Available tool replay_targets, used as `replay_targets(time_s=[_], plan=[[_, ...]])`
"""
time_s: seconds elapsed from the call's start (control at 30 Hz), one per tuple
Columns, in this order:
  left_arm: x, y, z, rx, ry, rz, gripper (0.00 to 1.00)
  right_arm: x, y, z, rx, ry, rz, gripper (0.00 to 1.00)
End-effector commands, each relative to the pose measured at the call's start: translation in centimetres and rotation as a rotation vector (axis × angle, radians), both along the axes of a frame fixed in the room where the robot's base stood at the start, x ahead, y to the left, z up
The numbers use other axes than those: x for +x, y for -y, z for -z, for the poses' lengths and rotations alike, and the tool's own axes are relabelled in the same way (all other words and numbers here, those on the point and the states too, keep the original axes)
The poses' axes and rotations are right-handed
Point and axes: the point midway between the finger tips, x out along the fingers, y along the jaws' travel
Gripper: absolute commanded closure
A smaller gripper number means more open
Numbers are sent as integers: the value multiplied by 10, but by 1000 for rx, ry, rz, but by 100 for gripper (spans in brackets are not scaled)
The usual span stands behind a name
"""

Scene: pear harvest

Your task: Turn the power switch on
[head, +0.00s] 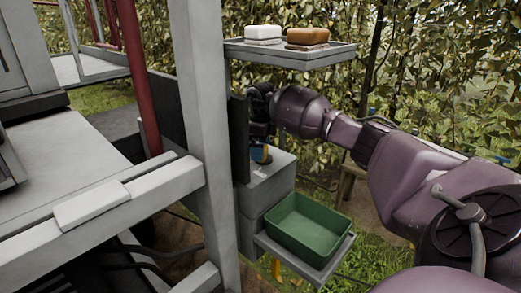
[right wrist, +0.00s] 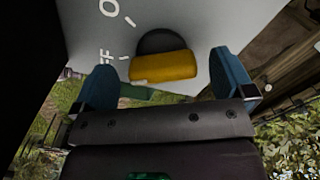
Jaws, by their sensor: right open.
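The power switch (right wrist: 162,66) shows in the right wrist view as a yellow handle on a dark round base. It sits on a light grey panel (right wrist: 205,22) with white lettering, partly cut off, that includes "FF". My right gripper (right wrist: 165,82) is open, with one blue finger on each side of the yellow handle; I cannot tell whether either touches it. In the head view my right gripper (head: 260,153) is at the grey box (head: 268,180), partly hidden behind a dark plate and the post. The switch is hidden there. My left gripper is not in view.
A grey post (head: 205,110) and dark plate (head: 239,140) stand close left of my right gripper. Above is a shelf (head: 290,52) with a white block (head: 263,32) and a brown block (head: 308,36). A green tub (head: 308,226) sits below. Foliage is behind.

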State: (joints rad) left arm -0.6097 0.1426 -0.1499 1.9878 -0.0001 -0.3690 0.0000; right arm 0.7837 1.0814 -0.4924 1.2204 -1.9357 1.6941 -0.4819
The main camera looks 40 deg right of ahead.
Motion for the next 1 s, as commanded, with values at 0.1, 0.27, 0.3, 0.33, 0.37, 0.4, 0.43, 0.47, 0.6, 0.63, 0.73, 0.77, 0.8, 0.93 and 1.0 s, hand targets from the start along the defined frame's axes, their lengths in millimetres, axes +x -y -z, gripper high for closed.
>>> replay_targets(time_s=[0.1,0.27,0.3,0.33,0.37,0.4,0.43,0.47,0.6,0.63,0.73,0.77,0.8,0.93,1.0], plan=[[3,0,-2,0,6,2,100,0,0,10,-1,-1,1,0],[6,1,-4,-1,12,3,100,0,0,14,0,0,1,0],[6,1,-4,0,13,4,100,0,0,14,0,0,1,0],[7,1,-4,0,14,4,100,0,0,14,-1,1,1,0],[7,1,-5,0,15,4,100,0,0,14,-1,1,1,0],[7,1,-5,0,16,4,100,0,0,14,-1,1,1,0],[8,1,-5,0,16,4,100,0,0,14,-1,1,1,0],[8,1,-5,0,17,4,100,0,0,14,-1,1,1,0],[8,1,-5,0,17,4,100,0,0,14,-1,1,1,21],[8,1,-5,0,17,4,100,0,0,14,0,0,1,26],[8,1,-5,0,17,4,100,0,0,14,-1,1,1,41],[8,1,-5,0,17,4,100,0,0,14,-1,1,1,46],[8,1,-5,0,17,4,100,0,0,14,-1,1,1,47],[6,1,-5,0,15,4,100,0,0,14,-1,0,8,47],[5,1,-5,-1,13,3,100,0,1,14,-1,0,20,47]])
